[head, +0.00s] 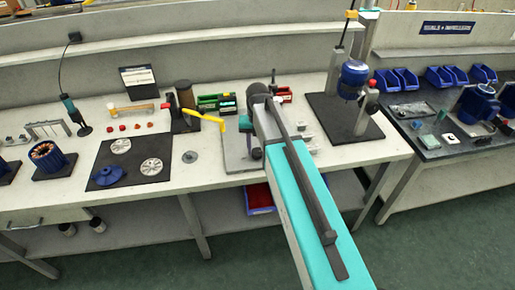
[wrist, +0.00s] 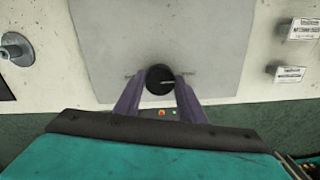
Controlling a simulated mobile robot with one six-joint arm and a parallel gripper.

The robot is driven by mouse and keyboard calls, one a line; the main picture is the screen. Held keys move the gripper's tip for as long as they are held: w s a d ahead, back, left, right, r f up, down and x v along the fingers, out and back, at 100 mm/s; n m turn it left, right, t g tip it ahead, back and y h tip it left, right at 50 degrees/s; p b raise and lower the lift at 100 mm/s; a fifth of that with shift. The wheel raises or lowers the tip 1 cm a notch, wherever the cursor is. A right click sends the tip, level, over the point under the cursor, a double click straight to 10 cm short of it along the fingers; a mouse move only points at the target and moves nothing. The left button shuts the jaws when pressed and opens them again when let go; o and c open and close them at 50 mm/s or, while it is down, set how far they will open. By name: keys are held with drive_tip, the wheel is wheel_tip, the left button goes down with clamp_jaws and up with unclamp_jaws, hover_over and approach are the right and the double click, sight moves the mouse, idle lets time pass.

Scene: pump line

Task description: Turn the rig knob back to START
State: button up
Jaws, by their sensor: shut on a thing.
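The rig knob (wrist: 160,78) is a round black dial on a grey plate (wrist: 205,35), seen in the wrist view. A pale pointer line on it runs from near its middle toward the right. My gripper (wrist: 159,84) has its two purple-grey fingers closed against the knob's left and right sides. Small marks show on the plate left and right of it, but no lettering is readable.
A small panel with an orange and a green light (wrist: 167,113) sits just below the knob. White label blocks (wrist: 303,29) stand at right. In the head view a yellow-handled tool (head: 206,117) lies left of the plate, and a blue motor on a stand (head: 352,78) is at right.

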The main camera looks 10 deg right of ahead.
sight(257, 151)
drive_tip(key=o, duration=1)
drive_tip(key=shift+o, duration=0.2)
drive_tip(key=shift+r, duration=0.1)
wheel_tip(257, 151, up, 14)
drive_tip(key=b, duration=0.2)
drive_tip(key=shift+f+b, duration=0.2)
drive_tip(key=shift+b, duration=0.15)
